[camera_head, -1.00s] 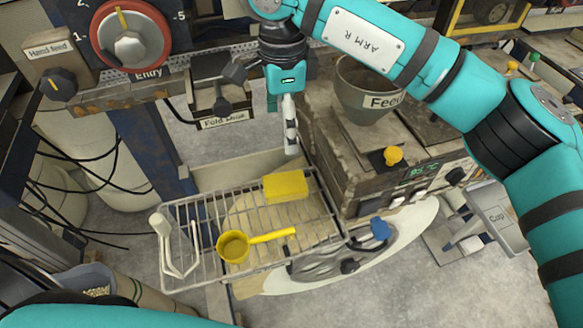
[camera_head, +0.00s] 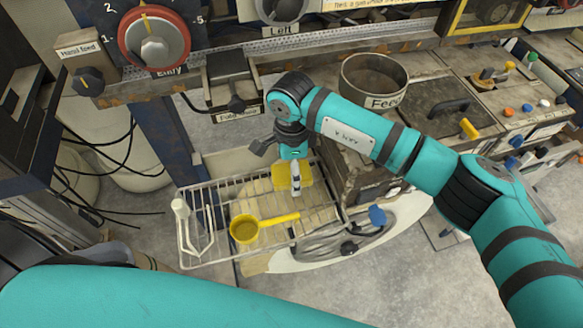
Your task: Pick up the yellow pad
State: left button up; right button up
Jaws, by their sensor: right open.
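The yellow pad (camera_head: 281,180) lies on the wire rack (camera_head: 223,187), near its back right part. My right gripper (camera_head: 296,190) points down in front of the pad in the view and hides part of its right half. The gripper is open, with nothing seen between its fingers. I cannot tell whether its fingertips touch the pad. My left arm crosses the bottom of the view, and its gripper is out of the picture.
A yellow scoop (camera_head: 246,228) lies on the rack in front of the pad. A white wire-handled tool (camera_head: 182,212) is at the rack's left end. A worn machine with a Feed hopper (camera_head: 374,80) stands right behind the rack. Coiled grey hoses (camera_head: 335,243) lie front right.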

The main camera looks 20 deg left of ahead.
jog(key=shift+f, duration=0.6)
jog(key=c, duration=0.9)
pick_arm(q)
jog(key=shift+s+r, duration=0.2)
pick_arm(e)
jog(key=shift+c, duration=1.4)
notch_tip(320, 180, up, 9)
jog(key=b, duration=0.3)
pick_arm(q)
jog(key=shift+s+f, duration=0.2)
jog(key=shift+f, duration=1.5)
pick_arm(e)
jog(key=shift+r, duration=0.55)
